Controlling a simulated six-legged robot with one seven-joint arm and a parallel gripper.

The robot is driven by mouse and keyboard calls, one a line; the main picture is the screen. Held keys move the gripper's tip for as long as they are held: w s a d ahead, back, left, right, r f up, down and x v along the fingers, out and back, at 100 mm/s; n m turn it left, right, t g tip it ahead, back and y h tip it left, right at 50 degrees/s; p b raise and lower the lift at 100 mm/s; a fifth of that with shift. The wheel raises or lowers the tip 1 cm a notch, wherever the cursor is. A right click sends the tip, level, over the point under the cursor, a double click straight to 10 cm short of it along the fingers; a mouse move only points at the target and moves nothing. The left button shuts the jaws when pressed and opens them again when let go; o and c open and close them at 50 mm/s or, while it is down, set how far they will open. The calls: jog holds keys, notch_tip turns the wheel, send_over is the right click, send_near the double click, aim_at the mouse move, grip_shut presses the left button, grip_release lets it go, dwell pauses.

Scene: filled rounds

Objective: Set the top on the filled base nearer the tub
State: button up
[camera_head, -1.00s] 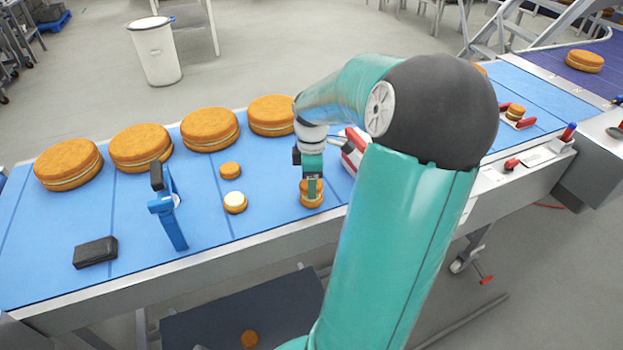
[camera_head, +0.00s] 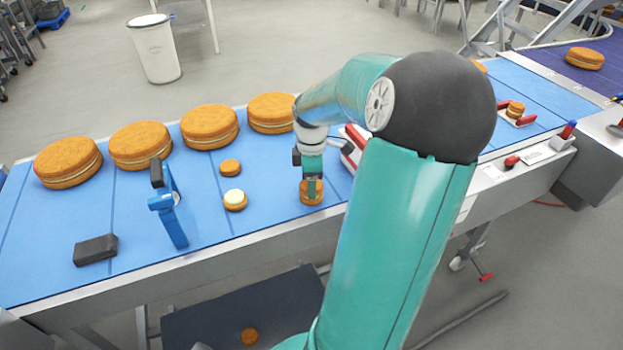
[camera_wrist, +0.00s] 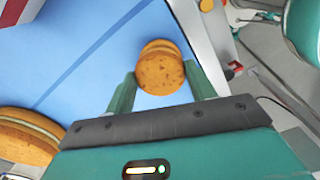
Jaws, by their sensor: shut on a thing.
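My gripper (camera_head: 312,188) is low over the blue belt, its fingers on either side of a round orange-brown top (camera_wrist: 160,75), which it holds. The same gripper shows in the wrist view (camera_wrist: 160,69). A second round edge shows just behind the top, apparently a base (camera_head: 311,199) under it; whether they touch, and any filling, I cannot tell. Left of the gripper a small base with white filling on top (camera_head: 235,201) stands uncovered. A small plain brown round (camera_head: 230,167) lies behind it. A white bin (camera_head: 155,50), perhaps the tub, stands on the floor behind the belt.
Several large filled rounds (camera_head: 209,127) line the belt's back edge. A blue stand (camera_head: 170,210) and a dark block (camera_head: 95,249) are at left. A red-and-white object (camera_head: 352,145) is close right of the gripper.

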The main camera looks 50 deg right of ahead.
jog(key=shift+f, duration=0.2)
jog(key=o, duration=1.2)
jog(key=shift+r, duration=3.55)
jog(key=shift+w, duration=0.1)
